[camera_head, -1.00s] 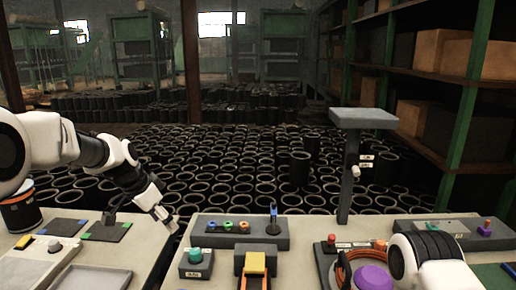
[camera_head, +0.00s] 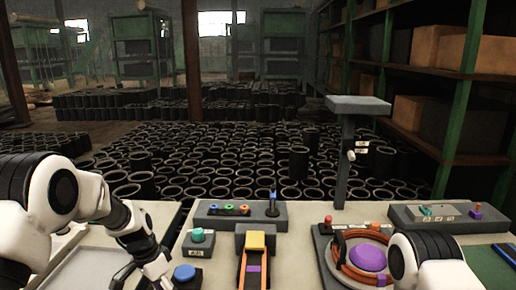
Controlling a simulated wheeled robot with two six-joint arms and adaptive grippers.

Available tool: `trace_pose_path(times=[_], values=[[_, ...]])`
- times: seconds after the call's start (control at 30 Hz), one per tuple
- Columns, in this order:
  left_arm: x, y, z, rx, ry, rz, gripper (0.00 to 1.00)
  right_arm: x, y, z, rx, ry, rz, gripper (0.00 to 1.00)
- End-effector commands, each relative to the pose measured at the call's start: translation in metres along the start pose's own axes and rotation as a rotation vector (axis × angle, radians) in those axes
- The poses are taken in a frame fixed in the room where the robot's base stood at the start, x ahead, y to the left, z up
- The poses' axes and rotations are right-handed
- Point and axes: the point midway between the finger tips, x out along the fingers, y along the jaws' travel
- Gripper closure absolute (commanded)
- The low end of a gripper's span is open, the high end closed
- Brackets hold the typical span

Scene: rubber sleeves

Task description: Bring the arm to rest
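My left arm comes in from the left edge, and its white and black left gripper (camera_head: 146,276) hangs low over the left part of the table, at the bottom of the head view. Its fingers look spread, with nothing seen between them; the tips are near the picture's lower edge. A blue button (camera_head: 184,272) on a dark base is just right of it. A white and black link of my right arm (camera_head: 430,262) shows at the lower right; my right gripper is out of view.
The table (camera_head: 215,268) carries a teal button box (camera_head: 198,236), a grey block with coloured rings (camera_head: 230,211), a yellow-topped fixture (camera_head: 255,242), a purple dome (camera_head: 368,257) with orange cable, and a tall grey post (camera_head: 343,165). Many black sleeves (camera_head: 220,170) stand on the floor beyond.

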Motion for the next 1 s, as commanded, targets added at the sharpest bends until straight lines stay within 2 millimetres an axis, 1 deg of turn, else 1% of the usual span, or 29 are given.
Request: trace_pose_path(times=[0.03,0.07,0.1,0.17,0.2,0.27,0.3,0.37,0.4,0.43,0.47,0.5,0.53,0.57,0.6,0.63,0.67,0.73,0.8,1.0], values=[[0.036,0.005,0.020,-0.011,-0.046,0.026,0.34,0.009,0.000,0.000,0.000,0.000,0.000,0.60],[0.056,0.009,0.033,-0.020,-0.074,0.039,0.34,0.013,0.000,0.000,0.000,0.000,0.000,0.60],[0.083,0.016,0.052,-0.035,-0.113,0.055,0.34,0.018,0.000,0.000,0.000,0.000,0.000,0.60],[0.126,0.029,0.086,-0.066,-0.173,0.073,0.34,0.025,0.000,0.000,0.000,0.000,0.000,0.60],[0.152,0.038,0.111,-0.089,-0.213,0.080,0.34,0.029,0.000,0.000,0.000,0.000,0.000,0.60],[0.189,0.054,0.149,-0.130,-0.269,0.082,0.34,0.036,0.000,0.000,0.000,0.001,0.000,0.60],[0.211,0.067,0.176,-0.159,-0.303,0.078,0.34,0.040,0.000,0.000,0.000,0.001,0.000,0.60],[0.240,0.087,0.217,-0.207,-0.350,0.064,0.34,0.047,0.000,0.000,0.000,0.000,0.000,0.60],[0.257,0.103,0.247,-0.243,-0.377,0.049,0.34,0.052,0.000,0.000,0.000,0.000,0.000,0.60],[0.267,0.116,0.269,-0.275,-0.393,0.034,0.34,0.055,0.000,0.000,0.000,0.000,0.000,0.60],[0.276,0.130,0.292,-0.308,-0.404,0.015,0.34,0.059,0.000,0.000,0.000,0.000,0.000,0.60],[0.281,0.148,0.320,-0.364,-0.402,-0.020,0.34,0.062,0.000,0.000,0.000,0.000,0.000,0.60],[0.280,0.158,0.332,-0.406,-0.381,-0.050,0.34,0.062,0.001,0.000,0.000,0.000,0.000,0.60],[0.275,0.165,0.338,-0.446,-0.349,-0.080,0.34,0.061,0.000,0.000,0.000,0.000,0.000,0.60],[0.267,0.168,0.338,-0.500,-0.290,-0.121,0.34,0.058,0.000,0.000,0.000,0.000,0.000,0.60],[0.263,0.168,0.337,-0.538,-0.245,-0.145,0.34,0.058,0.000,0.000,0.000,0.000,0.000,0.60],[0.261,0.167,0.333,-0.574,-0.200,-0.167,0.34,0.058,0.000,0.000,0.000,0.001,0.000,0.60],[0.261,0.157,0.319,-0.644,-0.098,-0.209,0.34,0.058,0.000,0.000,0.000,0.001,0.000,0.60],[0.261,0.148,0.309,-0.700,-0.034,-0.234,0.34,0.058,0.000,0.000,0.000,0.001,0.000,0.60],[0.261,0.147,0.309,-0.722,-0.031,-0.236,0.34,0.058,0.000,0.000,0.000,0.000,0.000,0.60]])
